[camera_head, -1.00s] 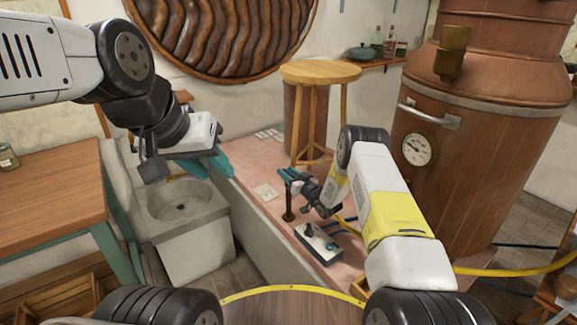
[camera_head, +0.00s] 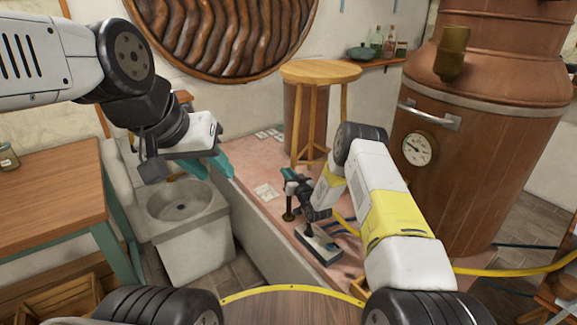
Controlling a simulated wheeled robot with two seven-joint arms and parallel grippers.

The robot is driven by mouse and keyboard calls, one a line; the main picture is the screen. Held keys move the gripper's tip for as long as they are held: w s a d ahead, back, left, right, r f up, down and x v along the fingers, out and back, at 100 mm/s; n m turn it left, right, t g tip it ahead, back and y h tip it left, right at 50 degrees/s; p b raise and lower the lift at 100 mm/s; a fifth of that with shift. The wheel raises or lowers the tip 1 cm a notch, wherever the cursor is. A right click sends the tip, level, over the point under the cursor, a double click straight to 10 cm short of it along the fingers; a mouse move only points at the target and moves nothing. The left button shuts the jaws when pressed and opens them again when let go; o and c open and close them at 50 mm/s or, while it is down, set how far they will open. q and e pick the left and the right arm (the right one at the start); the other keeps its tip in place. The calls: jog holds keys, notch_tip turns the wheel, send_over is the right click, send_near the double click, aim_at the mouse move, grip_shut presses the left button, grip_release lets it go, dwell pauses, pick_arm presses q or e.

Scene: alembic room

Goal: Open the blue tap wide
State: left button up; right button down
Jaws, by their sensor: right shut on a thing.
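My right gripper (camera_head: 293,180), with teal fingertips, is at the top of a short brass post (camera_head: 288,207) standing on the pink ledge. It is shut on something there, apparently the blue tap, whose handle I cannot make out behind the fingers. The gripper's dark wrist part hangs over a small grey box (camera_head: 319,246) and hides part of its top. My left gripper (camera_head: 218,167), also with teal fingers, hangs empty over the edge between the stone basin and the ledge. Its opening is hard to judge.
A stone basin (camera_head: 155,204) stands left of the pink ledge (camera_head: 262,165). A wooden stool (camera_head: 320,72) stands behind. A large copper vessel (camera_head: 470,150) with a gauge is on the right. Yellow and blue hoses run near the box. A wooden table (camera_head: 50,190) is at left.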

jog(key=m+t+h, duration=0.1)
jog(key=m+h, duration=0.2)
jog(key=h, duration=0.2)
jog(key=shift+m, duration=0.3)
jog(key=m+h, duration=0.1)
jog(key=h, duration=0.2)
jog(key=m+h, duration=0.2)
jog(key=h, duration=0.1)
jog(key=shift+m, duration=0.3)
jog(key=m+h, duration=0.2)
jog(key=m+g+h, duration=0.1)
jog(key=h, duration=0.2)
jog(key=shift+d+m+g, duration=0.2)
jog(key=shift+m+g, duration=0.1)
jog(key=shift+m, duration=0.1)
jog(key=shift+d+m+g+h, duration=0.1)
jog(key=shift+m+g+h, duration=1.3)
jog(key=shift+h, duration=0.7)
jog(key=shift+d+r+m+g+h, duration=0.1)
jog(key=shift+r+m+g+h, duration=0.05)
jog(key=shift+m+g+h, duration=0.2)
jog(key=c, duration=1.3)
grip_release()
jog(key=shift+s, duration=0.1)
jog(key=shift+c, duration=0.2)
jog(key=v, duration=0.7)
jog(key=shift+s+a, duration=0.25)
jog(key=shift+a, duration=0.05)
